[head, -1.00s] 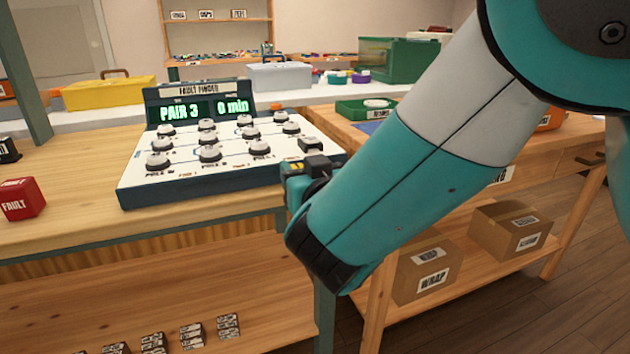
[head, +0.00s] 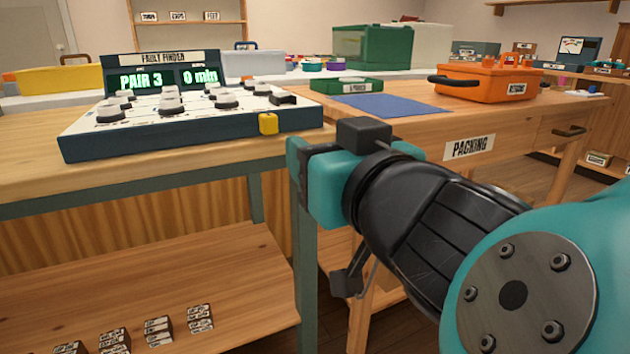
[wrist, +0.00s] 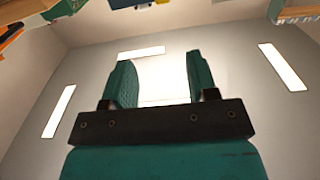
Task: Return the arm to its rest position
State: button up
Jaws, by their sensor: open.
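My gripper (wrist: 153,82) shows in the wrist view with its two teal fingers apart and nothing between them. Behind it in that view are the ceiling and bright light panels. In the head view my arm reaches in from the lower right, folded close to the camera. Its wrist (head: 335,180) is in front of the gap between the two benches, and the fingers cannot be made out there. The fault finder (head: 190,128), a sloped white and dark panel with several round knobs, stands on the left bench, apart from the arm. Its display reads PAIR 3 and 0 min.
The packing bench (head: 520,124) at the right holds a blue mat (head: 388,105), a green tray (head: 346,86) and an orange case (head: 487,82). Small labelled boxes (head: 158,331) sit on the lower shelf of the left bench. Dark floor shows at the right.

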jog(key=shift+s+d, duration=0.1)
jog(key=shift+s, duration=0.25)
jog(key=d+f+m+g+h, duration=0.2)
jog(key=d+f+g+h, duration=0.3)
jog(key=d+f+g, duration=0.55)
jog(key=s+f+n+g+y+p, duration=0.1)
jog(key=s+n+g+y+p, duration=0.15)
jog(key=s+n+g, duration=0.6)
notch_tip(320, 180, up, 38)
jog(key=s+m+t+p, duration=0.2)
jog(key=s+m+p, duration=0.1)
jog(key=p, duration=3.4)
jog(key=shift+f, duration=0.2)
